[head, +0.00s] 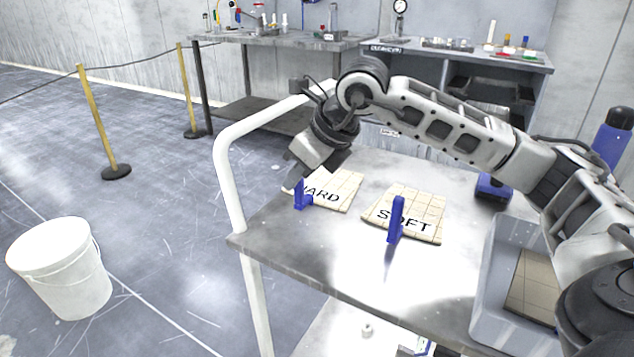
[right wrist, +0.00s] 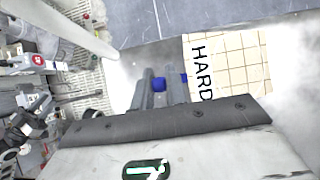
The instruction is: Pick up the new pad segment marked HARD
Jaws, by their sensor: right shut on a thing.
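The HARD pad segment (head: 338,190) is a cream, grid-grooved tile with black lettering and an upright blue tab (head: 301,197). It appears to lie on the metal cart top near its far left corner. It also shows in the right wrist view (right wrist: 235,65), to the right of the fingers. My right gripper (head: 304,180) is shut on the blue tab; its fingers (right wrist: 160,84) partly hide the tab. The similar SOFT pad segment (head: 412,222), with its own blue tab (head: 396,218), lies to the right. My left gripper is not in view.
The cart top (head: 330,262) is bare in front of the pads. A grey tray (head: 487,290) with a brownish tile is at right. A white rail (head: 228,190) borders the cart's left side. A white bucket (head: 60,268) stands on the floor.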

